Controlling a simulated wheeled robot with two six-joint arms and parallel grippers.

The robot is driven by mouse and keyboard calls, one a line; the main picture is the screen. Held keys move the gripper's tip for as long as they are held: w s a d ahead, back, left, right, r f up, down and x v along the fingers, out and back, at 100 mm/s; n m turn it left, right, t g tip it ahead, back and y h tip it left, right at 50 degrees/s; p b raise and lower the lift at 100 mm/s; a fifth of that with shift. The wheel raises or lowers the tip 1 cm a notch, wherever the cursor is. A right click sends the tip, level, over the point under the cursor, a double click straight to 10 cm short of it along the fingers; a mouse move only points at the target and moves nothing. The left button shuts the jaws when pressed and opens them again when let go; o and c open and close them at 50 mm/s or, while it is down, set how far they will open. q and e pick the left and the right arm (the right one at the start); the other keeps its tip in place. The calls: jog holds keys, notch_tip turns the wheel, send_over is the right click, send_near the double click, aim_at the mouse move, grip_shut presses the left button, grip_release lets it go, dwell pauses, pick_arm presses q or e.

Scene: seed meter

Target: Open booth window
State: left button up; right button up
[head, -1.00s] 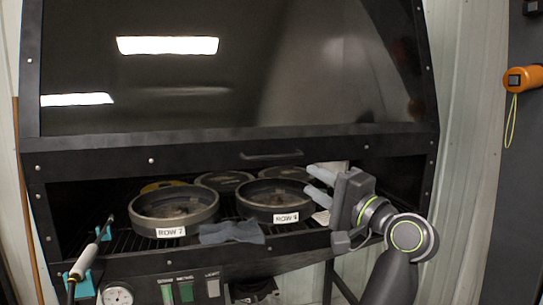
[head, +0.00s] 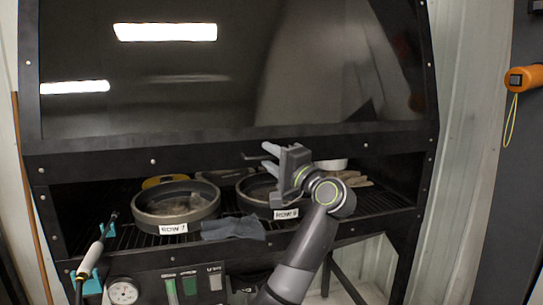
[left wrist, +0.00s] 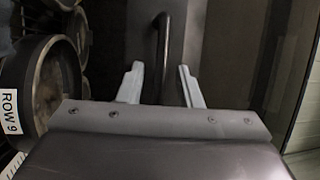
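The booth window (head: 230,90) is a large dark glass pane in a black frame above the booth's opening. Its bar handle (left wrist: 161,45) is on the lower frame rail (head: 110,160). My left gripper (head: 267,156) is at this handle in the head view and partly covers it. In the left wrist view, the fingers of my left gripper (left wrist: 160,70) are apart, with the bar between them and a gap on each side. My right gripper is not in view.
Below the rail, round pans labelled ROW 7 (head: 175,208) and ROW 9 (left wrist: 42,85) stand on a wire rack. A grey cloth (head: 233,228) lies at the rack's front. A wand (head: 92,255) rests in teal holders at left. An orange object (head: 525,79) hangs at right.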

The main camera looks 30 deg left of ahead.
pick_arm(q)
jog(key=shift+c, duration=0.4)
grip_shut()
